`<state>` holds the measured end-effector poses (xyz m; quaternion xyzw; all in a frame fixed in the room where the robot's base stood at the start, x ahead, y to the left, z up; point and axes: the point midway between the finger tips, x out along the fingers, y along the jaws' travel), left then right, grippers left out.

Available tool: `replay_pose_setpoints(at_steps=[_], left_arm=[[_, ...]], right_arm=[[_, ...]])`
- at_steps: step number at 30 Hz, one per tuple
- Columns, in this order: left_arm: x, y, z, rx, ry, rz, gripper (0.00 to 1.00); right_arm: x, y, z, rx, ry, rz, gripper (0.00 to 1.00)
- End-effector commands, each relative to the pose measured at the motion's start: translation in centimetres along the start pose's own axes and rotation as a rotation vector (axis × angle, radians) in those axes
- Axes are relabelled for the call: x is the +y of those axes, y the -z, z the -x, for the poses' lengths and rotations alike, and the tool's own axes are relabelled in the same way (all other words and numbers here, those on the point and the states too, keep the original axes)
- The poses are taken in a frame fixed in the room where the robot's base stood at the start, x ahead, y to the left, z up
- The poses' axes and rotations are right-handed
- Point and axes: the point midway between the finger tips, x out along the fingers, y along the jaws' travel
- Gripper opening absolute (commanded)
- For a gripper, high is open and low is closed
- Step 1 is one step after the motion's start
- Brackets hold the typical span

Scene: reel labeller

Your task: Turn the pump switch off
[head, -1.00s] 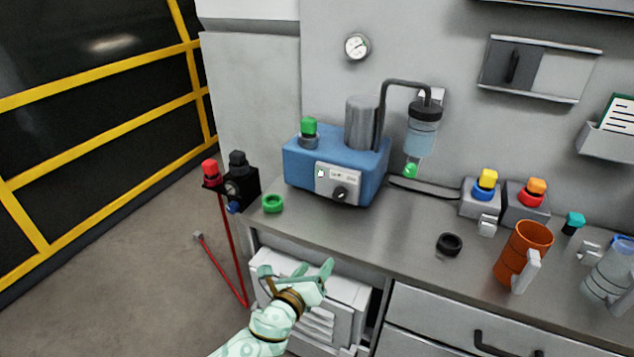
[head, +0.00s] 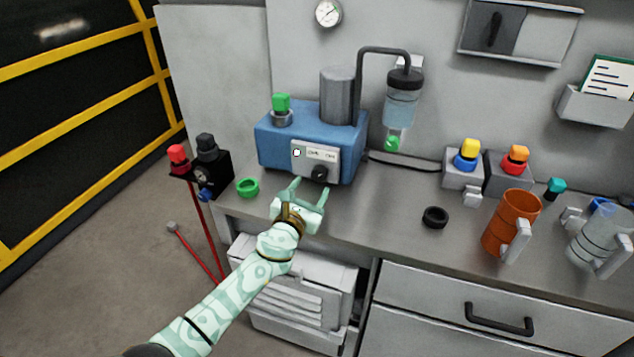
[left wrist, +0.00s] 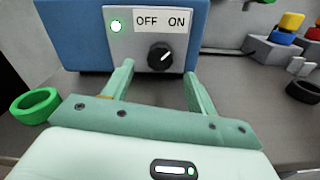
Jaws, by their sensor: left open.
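The blue pump box (head: 270,150) stands on the bench and carries a panel marked OFF and ON. The panel also shows in the left wrist view (left wrist: 183,43). Its black round knob (head: 319,173) is seen close up in the left wrist view (left wrist: 160,57), its white mark pointing up and right towards ON. A small round light (left wrist: 116,25) on the panel glows white-green. My left gripper (head: 309,186) is open and empty in front of the panel. Its two fingers (left wrist: 159,72) lie left and right of the knob in the picture, apparently short of it. My right gripper is not in view.
A green ring (head: 247,187) lies left of the pump on the bench (head: 385,215). A black ring (head: 435,217), an orange mug (head: 508,222) and a clear jug (head: 590,240) stand to the right. A black hose lies behind. The bench between pump and black ring is clear.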

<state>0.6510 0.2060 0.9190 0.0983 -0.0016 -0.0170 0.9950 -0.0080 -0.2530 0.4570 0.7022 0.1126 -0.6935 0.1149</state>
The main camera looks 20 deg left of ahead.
Motion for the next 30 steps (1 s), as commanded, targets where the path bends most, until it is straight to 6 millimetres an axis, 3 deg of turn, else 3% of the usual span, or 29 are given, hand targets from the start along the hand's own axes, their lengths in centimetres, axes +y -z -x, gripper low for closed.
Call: replay_pose_setpoints(at_steps=[3,9,19,20,24,30], left_arm=[[-0.1,0.4,-2.5,0.001,-0.001,0.001,0.57],[-0.1,0.3,-4.7,0.001,0.0,0.001,0.57],[0.0,0.0,-5.1,0.0,0.0,0.001,0.57],[0.0,0.0,-5.1,0.0,0.0,0.001,0.52],[0.0,0.0,-5.1,0.0,0.0,0.001,0.13],[0.0,0.0,-5.1,0.001,0.0,0.004,0.13]], right_arm=[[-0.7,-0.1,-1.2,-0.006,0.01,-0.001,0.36],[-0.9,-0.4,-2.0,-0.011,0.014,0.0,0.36],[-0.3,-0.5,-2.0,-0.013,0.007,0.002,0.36],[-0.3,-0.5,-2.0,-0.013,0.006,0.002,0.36],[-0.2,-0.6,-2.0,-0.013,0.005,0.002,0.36],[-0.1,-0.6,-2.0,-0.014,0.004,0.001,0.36]])
